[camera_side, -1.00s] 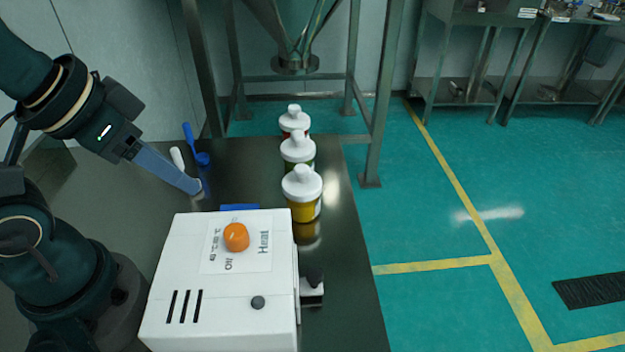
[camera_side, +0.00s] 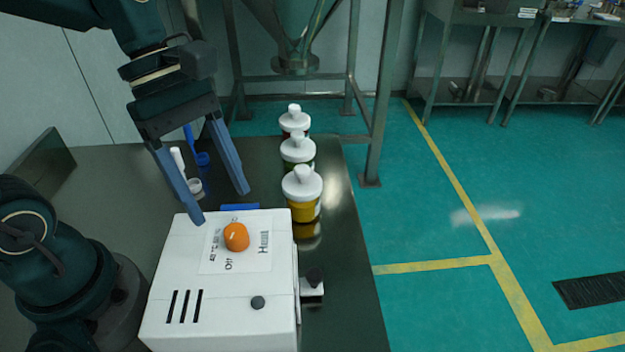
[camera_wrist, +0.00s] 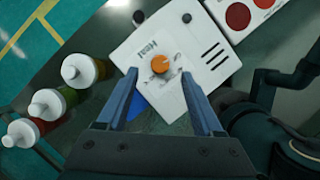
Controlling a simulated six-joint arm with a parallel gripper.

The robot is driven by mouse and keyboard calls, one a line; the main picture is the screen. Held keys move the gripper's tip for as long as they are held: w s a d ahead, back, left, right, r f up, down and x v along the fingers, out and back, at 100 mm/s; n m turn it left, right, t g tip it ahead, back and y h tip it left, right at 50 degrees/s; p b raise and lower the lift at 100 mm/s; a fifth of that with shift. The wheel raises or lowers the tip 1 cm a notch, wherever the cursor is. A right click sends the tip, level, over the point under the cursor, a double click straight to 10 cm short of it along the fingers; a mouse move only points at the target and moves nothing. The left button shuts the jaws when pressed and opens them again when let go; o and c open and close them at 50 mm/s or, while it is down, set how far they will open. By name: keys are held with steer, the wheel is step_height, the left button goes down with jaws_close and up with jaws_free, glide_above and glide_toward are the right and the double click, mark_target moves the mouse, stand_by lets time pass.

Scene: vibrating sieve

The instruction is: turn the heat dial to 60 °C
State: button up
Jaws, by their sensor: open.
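The heat dial (camera_side: 236,237) is an orange knob on top of a white box (camera_side: 220,320), on a label with "Heat", "Off" and temperature marks too small to read surely. My gripper (camera_side: 222,208) is open and empty, its two blue fingers pointing down near the far left edge of the box, apart from the dial. In the wrist view the dial (camera_wrist: 160,66) lies ahead of the gap between the fingertips (camera_wrist: 160,75). The dial's exact setting cannot be told.
Several white-capped bottles, including a yellow one (camera_side: 304,208), stand right of and behind the box. Blue and white tools (camera_side: 203,160) stand behind my fingers. A small black knob (camera_side: 257,302) is on the box's near part. A metal frame (camera_side: 370,120) rises behind.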

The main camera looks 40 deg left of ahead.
mark_target(234, 229)
steer(key=shift+x, duration=2.55)
steer(key=shift+a, duration=0.1)
jaws_close()
